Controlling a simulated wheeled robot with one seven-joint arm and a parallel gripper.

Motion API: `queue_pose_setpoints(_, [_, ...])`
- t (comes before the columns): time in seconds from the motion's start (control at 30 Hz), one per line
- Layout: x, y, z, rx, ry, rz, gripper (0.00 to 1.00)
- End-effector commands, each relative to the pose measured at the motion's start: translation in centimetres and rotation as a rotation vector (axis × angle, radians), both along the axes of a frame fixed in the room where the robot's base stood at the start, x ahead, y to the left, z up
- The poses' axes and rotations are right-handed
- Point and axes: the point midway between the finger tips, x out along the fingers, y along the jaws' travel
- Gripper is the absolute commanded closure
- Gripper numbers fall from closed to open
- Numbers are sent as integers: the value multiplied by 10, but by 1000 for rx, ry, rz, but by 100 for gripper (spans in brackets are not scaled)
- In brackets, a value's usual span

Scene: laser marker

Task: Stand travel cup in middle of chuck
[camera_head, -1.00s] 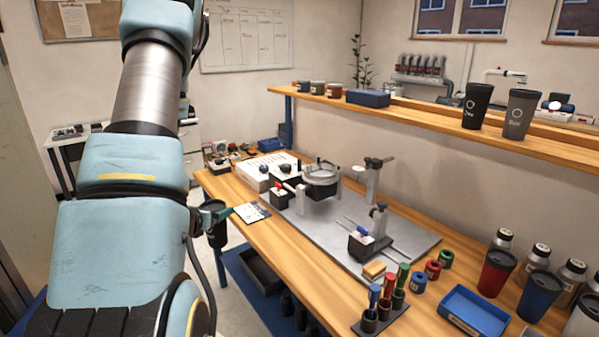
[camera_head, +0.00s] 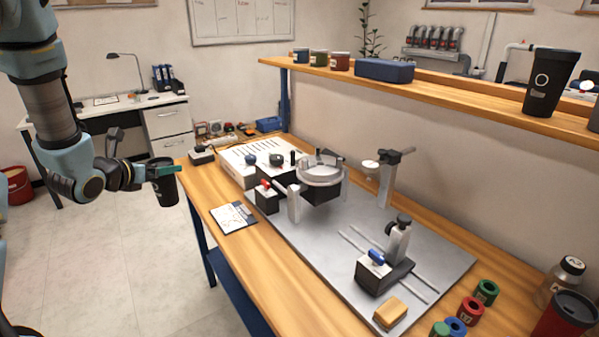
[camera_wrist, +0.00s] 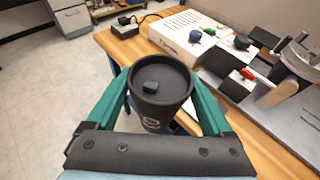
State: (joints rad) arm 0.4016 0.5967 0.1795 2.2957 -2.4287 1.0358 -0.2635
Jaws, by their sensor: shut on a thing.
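My gripper (camera_head: 152,172) is shut on a black travel cup (camera_head: 165,187) with a dark lid, out over the floor just left of the workbench edge. In the wrist view the cup (camera_wrist: 160,97) stands about upright between the two green fingers (camera_wrist: 162,108), lid facing the camera. The chuck (camera_head: 320,172) is a round metal ring on the grey baseplate, to the right of my gripper and apart from it. In the wrist view only part of the chuck (camera_wrist: 300,55) shows at the right edge. The cup's lower part is hidden in the wrist view.
The grey plate (camera_head: 390,240) carries a post (camera_head: 393,180) right of the chuck and a tailstock-like block (camera_head: 385,270) in front. A white control box (camera_head: 262,160) stands behind the chuck. A card (camera_head: 233,217) lies near the bench's left edge. Another black cup (camera_head: 548,85) stands on the shelf.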

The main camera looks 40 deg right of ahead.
Motion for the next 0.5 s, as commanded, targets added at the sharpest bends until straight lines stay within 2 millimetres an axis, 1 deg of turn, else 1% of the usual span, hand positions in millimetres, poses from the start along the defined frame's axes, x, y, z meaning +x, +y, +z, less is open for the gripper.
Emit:
queue_pose_setpoints(0.03, [-4, -35, 2, -3, -10, -68, 37])
queue_pose_setpoints(0.07, [-8, -53, 5, -5, -10, -104, 37])
queue_pose_setpoints(0.1, [-13, -77, 10, -4, -9, -150, 37])
queue_pose_setpoints(0.17, [-23, -112, 18, -4, -10, -215, 37])
queue_pose_setpoints(0.2, [-30, -136, 25, -3, -10, -257, 37])
queue_pose_setpoints(0.27, [-43, -170, 36, -4, -11, -313, 37])
queue_pose_setpoints(0.3, [-52, -191, 44, -4, -11, -347, 37])
queue_pose_setpoints(0.37, [-68, -223, 57, -5, -11, -394, 37])
queue_pose_setpoints(0.4, [-80, -243, 67, -5, -11, -422, 37])
queue_pose_setpoints(0.47, [-97, -272, 83, -6, -11, -457, 37])
queue_pose_setpoints(0.5, [-108, -289, 95, -6, -12, -476, 37])
